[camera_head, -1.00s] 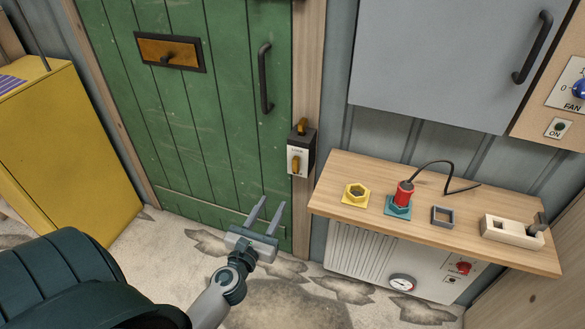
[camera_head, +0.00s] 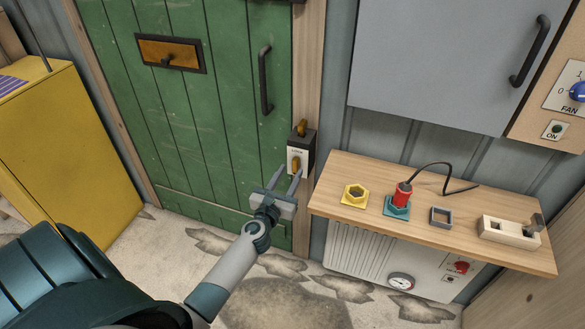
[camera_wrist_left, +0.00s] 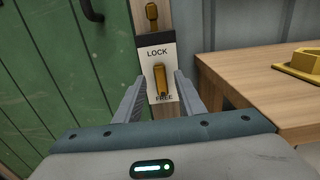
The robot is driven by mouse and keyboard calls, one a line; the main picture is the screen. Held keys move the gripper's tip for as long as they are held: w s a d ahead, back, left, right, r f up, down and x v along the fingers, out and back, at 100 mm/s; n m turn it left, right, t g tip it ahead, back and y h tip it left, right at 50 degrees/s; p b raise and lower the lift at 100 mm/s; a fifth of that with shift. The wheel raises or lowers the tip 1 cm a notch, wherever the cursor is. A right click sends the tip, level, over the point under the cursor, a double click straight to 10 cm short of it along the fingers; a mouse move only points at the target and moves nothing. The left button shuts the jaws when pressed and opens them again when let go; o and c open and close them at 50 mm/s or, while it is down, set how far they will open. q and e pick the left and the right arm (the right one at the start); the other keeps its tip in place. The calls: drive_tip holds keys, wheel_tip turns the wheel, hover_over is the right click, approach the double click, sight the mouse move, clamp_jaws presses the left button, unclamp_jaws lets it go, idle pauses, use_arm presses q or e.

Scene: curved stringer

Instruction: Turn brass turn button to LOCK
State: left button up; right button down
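The brass turn button (camera_head: 296,165) sits on a white plate on the lock box (camera_head: 301,150) at the door's right edge. In the left wrist view the brass turn button (camera_wrist_left: 161,79) is upright, between the LOCK label above and the FREE label below. A second brass piece (camera_head: 302,127) shows on top of the box. My left gripper (camera_head: 289,174) is open just in front of and below the button. In the left wrist view its fingers (camera_wrist_left: 156,85) stand to either side of the button, with nothing visibly gripped. My right gripper is not in view.
The green door (camera_head: 200,110) has a dark handle (camera_head: 265,80). A wooden shelf (camera_head: 330,203) juts out right of the lock, carrying a yellow hex socket (camera_head: 355,195), a red plug (camera_head: 402,194) and other fixtures. A grey cabinet (camera_head: 430,60) hangs above. A yellow cabinet (camera_head: 70,150) stands left.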

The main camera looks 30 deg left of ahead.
sight(294, 165)
use_arm(q)
drive_tip(key=shift+x, duration=1.15)
drive_tip(key=shift+w+a, duration=0.1)
drive_tip(key=shift+w, duration=0.4)
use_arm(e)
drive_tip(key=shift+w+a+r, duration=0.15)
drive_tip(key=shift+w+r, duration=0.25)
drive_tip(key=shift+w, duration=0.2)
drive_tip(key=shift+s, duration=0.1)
use_arm(q)
clamp_jaws()
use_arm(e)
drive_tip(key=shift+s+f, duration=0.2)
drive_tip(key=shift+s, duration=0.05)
